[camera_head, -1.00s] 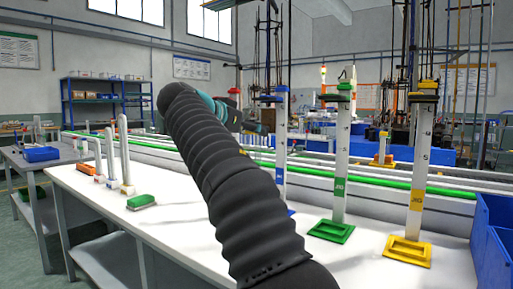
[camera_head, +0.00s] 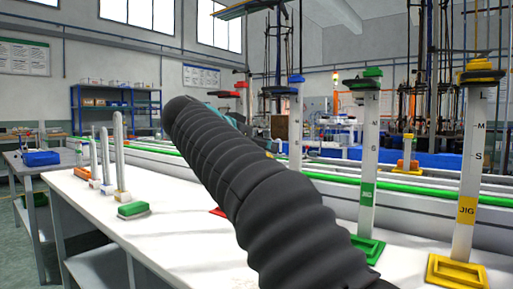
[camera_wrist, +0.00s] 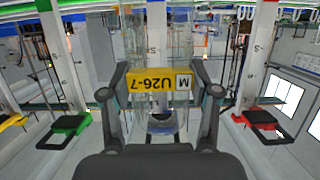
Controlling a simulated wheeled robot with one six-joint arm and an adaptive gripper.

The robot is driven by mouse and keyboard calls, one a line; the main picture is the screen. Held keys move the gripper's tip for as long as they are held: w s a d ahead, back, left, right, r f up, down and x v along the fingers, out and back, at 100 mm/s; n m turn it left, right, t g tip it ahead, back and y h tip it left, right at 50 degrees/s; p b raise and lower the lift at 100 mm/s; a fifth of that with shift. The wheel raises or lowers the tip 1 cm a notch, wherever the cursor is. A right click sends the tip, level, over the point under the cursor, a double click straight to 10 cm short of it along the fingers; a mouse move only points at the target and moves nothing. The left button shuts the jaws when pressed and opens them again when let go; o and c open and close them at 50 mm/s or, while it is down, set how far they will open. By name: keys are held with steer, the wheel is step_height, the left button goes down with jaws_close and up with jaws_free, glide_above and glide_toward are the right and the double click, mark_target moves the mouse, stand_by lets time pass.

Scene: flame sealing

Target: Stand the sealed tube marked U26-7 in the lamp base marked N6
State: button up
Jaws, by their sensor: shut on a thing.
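My gripper (camera_wrist: 163,98) is shut on a clear glass tube (camera_wrist: 162,52) in the wrist view. The tube bears a yellow label (camera_wrist: 160,81) reading U26-7 and M, which appears upside down there. In the head view my arm hides the gripper and the tube. Several small bases stand in a row at the left of the white table, such as a white base (camera_head: 122,197) with a clear tube (camera_head: 119,150) upright in it. A green and white block (camera_head: 133,210) lies in front of them with nothing in it. I cannot read N6 on any of them.
Tall jig posts stand on the right: a green-footed jig (camera_head: 367,165) and a yellow-footed jig (camera_head: 467,180). A red-footed jig (camera_wrist: 262,122) shows in the wrist view. The white table (camera_head: 170,245) is clear at front left. Rails run behind it.

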steer(key=shift+w+d+p, duration=0.65)
steer(key=shift+w+d, duration=0.4)
steer(key=shift+w, duration=0.5)
steer(key=shift+w+d+p, duration=0.65)
steer(key=shift+w+d, duration=0.35)
steer(key=shift+w, duration=0.5)
steer(key=shift+w+d+p, duration=0.65)
steer(key=shift+w+d, duration=0.4)
steer(key=shift+w, duration=0.5)
steer(key=shift+f+b, duration=1.15)
steer(key=shift+b, duration=0.15)
steer(key=o, duration=1.4)
steer(key=v, duration=1.2)
